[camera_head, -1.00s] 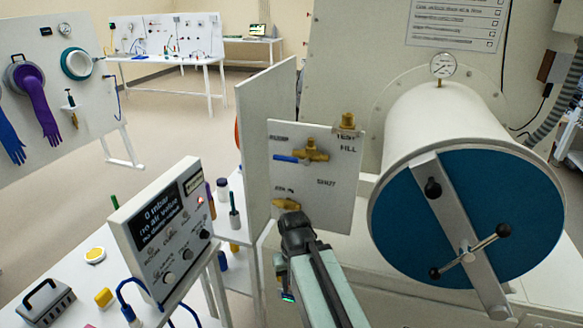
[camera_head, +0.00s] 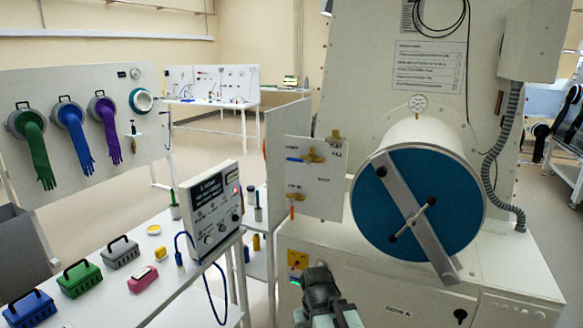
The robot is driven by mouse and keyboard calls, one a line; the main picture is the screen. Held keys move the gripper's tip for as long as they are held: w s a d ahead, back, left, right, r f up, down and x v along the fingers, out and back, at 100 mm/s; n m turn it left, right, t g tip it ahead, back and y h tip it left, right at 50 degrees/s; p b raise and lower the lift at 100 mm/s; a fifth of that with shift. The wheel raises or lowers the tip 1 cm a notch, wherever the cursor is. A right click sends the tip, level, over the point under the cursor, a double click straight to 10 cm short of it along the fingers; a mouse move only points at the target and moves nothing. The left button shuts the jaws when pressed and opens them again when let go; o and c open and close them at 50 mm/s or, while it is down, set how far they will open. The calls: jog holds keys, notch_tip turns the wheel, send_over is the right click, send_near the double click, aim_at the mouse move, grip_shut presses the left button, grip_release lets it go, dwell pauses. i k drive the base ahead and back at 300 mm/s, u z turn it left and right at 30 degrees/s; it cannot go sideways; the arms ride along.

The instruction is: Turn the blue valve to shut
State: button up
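The blue valve is a brass body (camera_head: 312,156) with a blue lever (camera_head: 298,159), high on a pale upright panel (camera_head: 325,185). Its lever lies level and points left. The panel's lettering is too small to read surely. Below it on the same panel is a second brass valve (camera_head: 295,197) with an orange lever (camera_head: 292,212) hanging down. My gripper (camera_head: 320,275) is at the bottom middle, below the panel and apart from both valves. It is seen from behind; its fingertips are hidden, so its opening does not show.
A white cylinder with a blue round door (camera_head: 375,215) and a crossbar stands right of the panel. A control box (camera_head: 212,208) stands on a bench at left with coloured cases (camera_head: 82,278). A yellow plate (camera_head: 297,259) is just above left of my gripper. Open floor lies behind.

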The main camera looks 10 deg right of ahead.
aim_at(308, 162)
jog(key=u, duration=0.7)
jog(key=i, duration=0.8)
jog(key=u, duration=0.05)
